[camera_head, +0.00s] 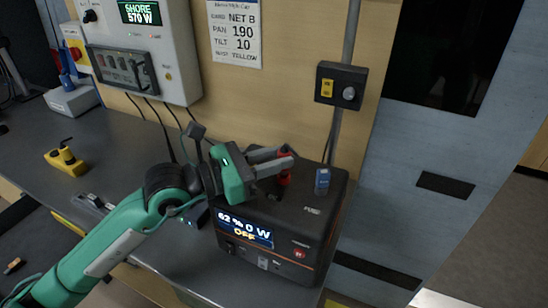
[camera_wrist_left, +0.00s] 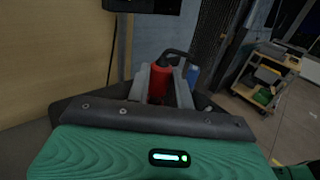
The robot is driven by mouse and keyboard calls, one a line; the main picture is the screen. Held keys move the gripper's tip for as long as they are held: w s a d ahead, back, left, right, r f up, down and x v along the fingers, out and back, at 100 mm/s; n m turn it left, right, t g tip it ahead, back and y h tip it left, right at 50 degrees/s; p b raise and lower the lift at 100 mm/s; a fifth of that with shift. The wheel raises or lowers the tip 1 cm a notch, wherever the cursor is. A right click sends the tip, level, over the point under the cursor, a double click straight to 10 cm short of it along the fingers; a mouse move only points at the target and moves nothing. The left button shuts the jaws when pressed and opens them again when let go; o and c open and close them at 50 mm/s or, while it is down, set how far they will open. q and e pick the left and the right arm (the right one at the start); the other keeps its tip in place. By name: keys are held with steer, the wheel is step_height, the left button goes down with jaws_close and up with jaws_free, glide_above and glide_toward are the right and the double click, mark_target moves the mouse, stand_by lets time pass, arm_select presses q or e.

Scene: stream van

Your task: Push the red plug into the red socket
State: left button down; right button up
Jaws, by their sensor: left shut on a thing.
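The red plug (camera_head: 285,177) is upright between the fingers of my left gripper (camera_head: 287,158), which is shut on it above the top of the black power station (camera_head: 318,222). In the left wrist view the red plug (camera_wrist_left: 159,82) sits between the two grey fingers of the left gripper (camera_wrist_left: 161,78), with a dark cable looping from it. The red socket cannot be made out; the plug and gripper cover that part of the top. I cannot tell whether the plug's lower end touches it. My right gripper is not in view.
A blue plug (camera_head: 322,181) stands on the power station's top, right of the red plug. A grey pole (camera_head: 341,110) with a black switch box (camera_head: 341,84) rises behind. A yellow object (camera_head: 64,160) lies on the grey counter (camera_head: 115,150) at left.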

arm_select(q)
steer(key=shift+f+b, duration=0.7)
steer(key=shift+f, duration=0.3)
steer(key=shift+r+p, duration=0.85)
steer(key=shift+r, duration=0.25)
steer(key=shift+f+b, duration=0.9)
steer(key=shift+f, duration=0.2)
stand_by(0.7)
steer(key=c, duration=1.2)
jaws_free()
steer(key=shift+o, duration=0.3)
steer(key=shift+f, duration=0.1)
